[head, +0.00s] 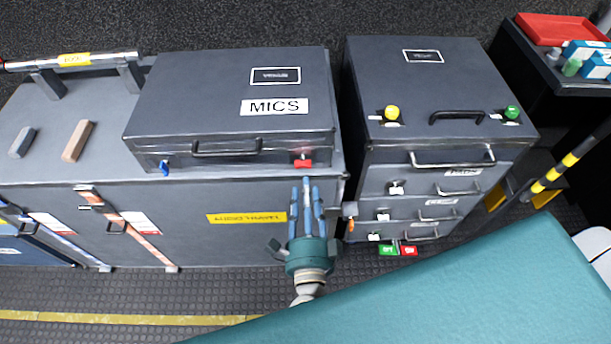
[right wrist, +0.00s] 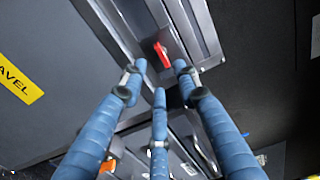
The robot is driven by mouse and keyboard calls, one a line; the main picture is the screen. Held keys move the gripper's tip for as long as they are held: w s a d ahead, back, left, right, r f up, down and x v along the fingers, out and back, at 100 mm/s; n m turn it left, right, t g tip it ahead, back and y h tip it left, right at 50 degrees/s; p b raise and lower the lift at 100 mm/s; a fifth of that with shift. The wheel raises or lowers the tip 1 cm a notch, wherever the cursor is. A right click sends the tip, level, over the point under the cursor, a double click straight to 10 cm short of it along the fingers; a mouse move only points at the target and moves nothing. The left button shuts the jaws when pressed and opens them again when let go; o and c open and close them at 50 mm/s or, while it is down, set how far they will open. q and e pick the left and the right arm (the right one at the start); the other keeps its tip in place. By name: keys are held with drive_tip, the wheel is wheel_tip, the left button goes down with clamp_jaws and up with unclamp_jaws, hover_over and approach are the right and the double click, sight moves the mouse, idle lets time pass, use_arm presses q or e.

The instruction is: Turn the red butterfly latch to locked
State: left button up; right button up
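The red butterfly latch (head: 303,163) is on the front of the grey MICS case (head: 225,113), near its right end, in the head view. It also shows in the right wrist view (right wrist: 163,54), just beyond my fingertips. My right gripper (head: 307,190) is just below the latch in the head view, its blue fingers pointing up at it. In the right wrist view its fingers (right wrist: 158,84) are spread around empty space, with the latch apart from them. My left gripper is not in view.
A blue latch (head: 165,167) and a handle (head: 227,149) are on the same case front. The MICS case stands on a larger grey trunk (head: 190,250). A drawer cabinet (head: 420,85) stands to the right, across a narrow gap.

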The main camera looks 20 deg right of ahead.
drive_tip(key=v, duration=0.5)
drive_tip(key=shift+s, duration=0.15)
drive_tip(key=s+a+f+n+g+y, duration=0.25)
drive_tip(key=f+n, duration=0.25)
drive_tip(key=f, duration=0.4)
drive_tip(key=s+a+f+n+g+y, duration=0.1)
drive_tip(key=s+f+n+g+y, duration=0.3)
drive_tip(key=f, duration=0.6)
drive_tip(key=s+a+f+n+y, duration=0.1)
drive_tip(key=f+n, duration=0.5)
drive_tip(key=f, duration=0.3)
drive_tip(key=s+d+f+n+g+h, duration=0.1)
drive_tip(key=s+d+f+n+g, duration=0.3)
drive_tip(key=s+d+f, duration=0.4)
drive_tip(key=s+d+f+n+g+h, duration=0.1)
drive_tip(key=s+d+f+n+g, duration=0.3)
drive_tip(key=s+f, duration=0.7)
drive_tip(key=s+d+g, duration=0.2)
drive_tip(key=s+d, duration=0.1)
drive_tip(key=s, duration=0.2)
drive_tip(key=shift+s+d+f+n, duration=0.2)
drive_tip(key=shift+d+f+n, duration=0.1)
drive_tip(key=shift+d+n, duration=0.1)
